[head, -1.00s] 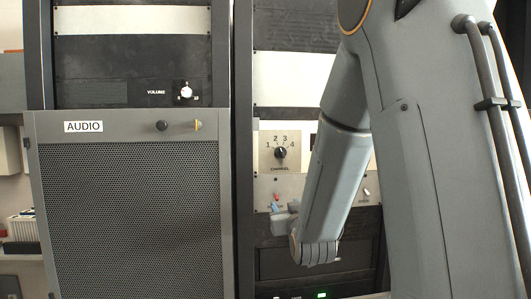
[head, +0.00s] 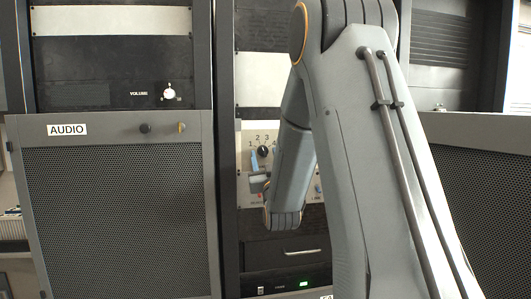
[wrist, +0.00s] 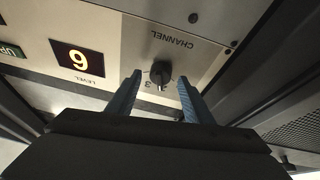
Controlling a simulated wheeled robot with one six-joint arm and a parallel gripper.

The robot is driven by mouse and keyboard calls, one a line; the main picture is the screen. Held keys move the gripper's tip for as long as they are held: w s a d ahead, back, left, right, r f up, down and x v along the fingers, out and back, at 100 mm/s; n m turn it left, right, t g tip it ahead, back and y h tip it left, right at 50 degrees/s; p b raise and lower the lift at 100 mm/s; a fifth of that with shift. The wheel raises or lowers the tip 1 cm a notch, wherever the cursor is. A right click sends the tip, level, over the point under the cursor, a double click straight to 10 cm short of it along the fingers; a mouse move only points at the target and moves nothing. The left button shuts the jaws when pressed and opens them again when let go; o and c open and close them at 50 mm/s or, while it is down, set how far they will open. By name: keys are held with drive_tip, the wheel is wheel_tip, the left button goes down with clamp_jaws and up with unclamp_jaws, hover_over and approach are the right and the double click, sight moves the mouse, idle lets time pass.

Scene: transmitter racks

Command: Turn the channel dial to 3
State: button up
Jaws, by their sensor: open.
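The channel dial (head: 263,151) is a small black knob on a pale panel, with numbers 1 to 4 around its top in the head view. In the wrist view, the dial (wrist: 160,72) shows close up with the CHANNEL label upside down and a 3 beside the knob. I cannot tell clearly which number its pointer marks. My gripper (wrist: 159,82) is open, with a blue finger on each side of the dial; contact is not visible. In the head view, a blue finger of my gripper (head: 255,161) shows just below left of the dial, and my arm hides part of the panel.
A dark mesh panel (head: 470,200) stands to the right.

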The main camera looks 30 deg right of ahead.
drive_tip(key=shift+w+d+r, duration=0.1)
drive_tip(key=shift+w, duration=0.15)
drive_tip(key=c, duration=1)
drive_tip(key=shift+c, duration=0.2)
drive_tip(key=shift+m+b, duration=0.3)
drive_tip(key=shift+m, duration=0.1)
drive_tip(key=m+h+b, duration=0.1)
drive_tip(key=m, duration=0.1)
drive_tip(key=m+g+h+b, duration=0.1)
drive_tip(key=m+b, duration=0.1)
drive_tip(key=shift+w+a+m, duration=0.1)
drive_tip(key=shift+a+m, duration=0.1)
drive_tip(key=shift+m, duration=0.2)
drive_tip(key=shift+m+g+h+b, duration=0.55)
drive_tip(key=shift+m+b, duration=0.2)
drive_tip(key=shift+m, duration=0.55)
drive_tip(key=shift+m+g+h+b, duration=0.45)
drive_tip(key=shift+m+h+b, duration=0.25)
drive_tip(key=shift+m, duration=0.6)
drive_tip(key=shift+r+m, duration=0.1)
drive_tip(key=shift+m, duration=0.2)
